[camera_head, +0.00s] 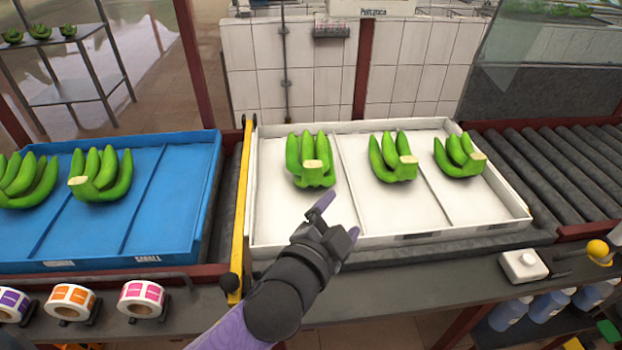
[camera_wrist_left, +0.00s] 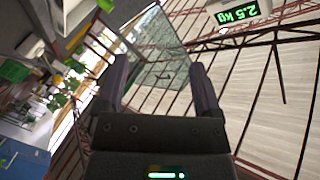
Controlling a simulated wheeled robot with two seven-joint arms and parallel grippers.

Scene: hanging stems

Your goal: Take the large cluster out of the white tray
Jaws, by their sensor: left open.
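The white tray (camera_head: 300,228) holds several-fingered green banana clusters in three compartments. The left cluster (camera_head: 311,162) looks the largest, with its pale cut crown facing up. The middle cluster (camera_head: 392,160) and the right cluster (camera_head: 460,157) look smaller. My left gripper (camera_head: 338,219) is open and empty above the front edge of the tray, in front of and slightly right of the left cluster, apart from it. In the left wrist view its two purple fingers (camera_wrist_left: 158,88) are spread with nothing between them, and no cluster shows there.
A blue tray (camera_head: 150,215) with more clusters (camera_head: 100,175) stands left, beyond a yellow bar (camera_head: 242,200). Label rolls (camera_head: 142,298) and a white button box (camera_head: 522,266) are along the front. Rollers (camera_head: 545,165) extend right.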

